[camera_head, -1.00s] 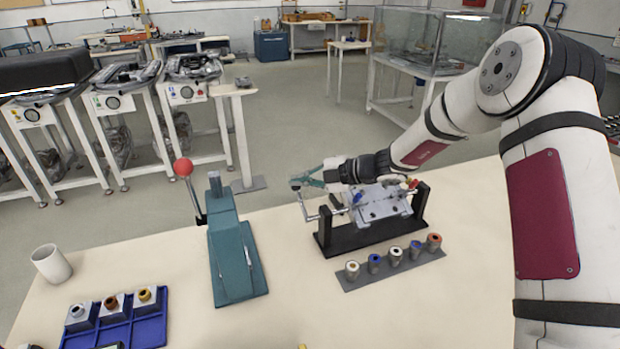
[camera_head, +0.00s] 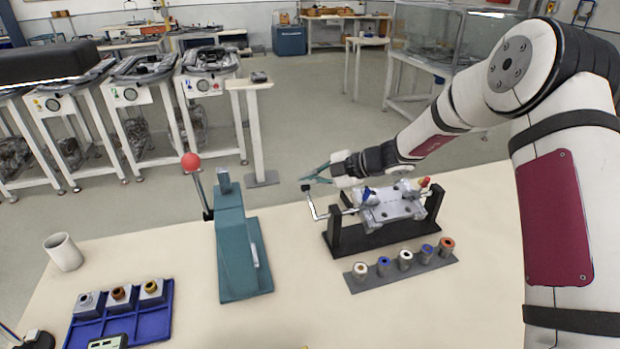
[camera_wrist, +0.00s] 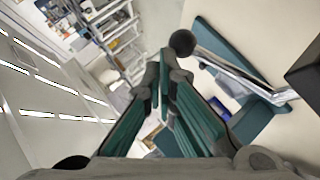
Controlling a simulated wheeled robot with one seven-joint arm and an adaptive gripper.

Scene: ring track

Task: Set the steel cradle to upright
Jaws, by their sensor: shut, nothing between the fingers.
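The steel cradle (camera_head: 393,209) is a grey plate with blue and red fittings, held between the two posts of a black stand (camera_head: 372,238). Its plate is tilted, with its broad face visible in the head view. A bent crank (camera_head: 316,208) with a dark knob (camera_head: 306,187) sticks out on its left; the knob also shows in the wrist view (camera_wrist: 182,42). My gripper (camera_head: 306,172) is shut and empty, just above the crank knob and apart from it in the head view. Its teal fingers converge in the wrist view (camera_wrist: 166,58). My wrist passes behind the cradle.
A teal press (camera_head: 236,245) with a red-balled lever (camera_head: 191,162) stands left of the crank. A rack of several bushings (camera_head: 405,265) lies in front of the stand. A blue tray (camera_head: 120,325) and white cup (camera_head: 64,252) are farther left. The table's front middle is clear.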

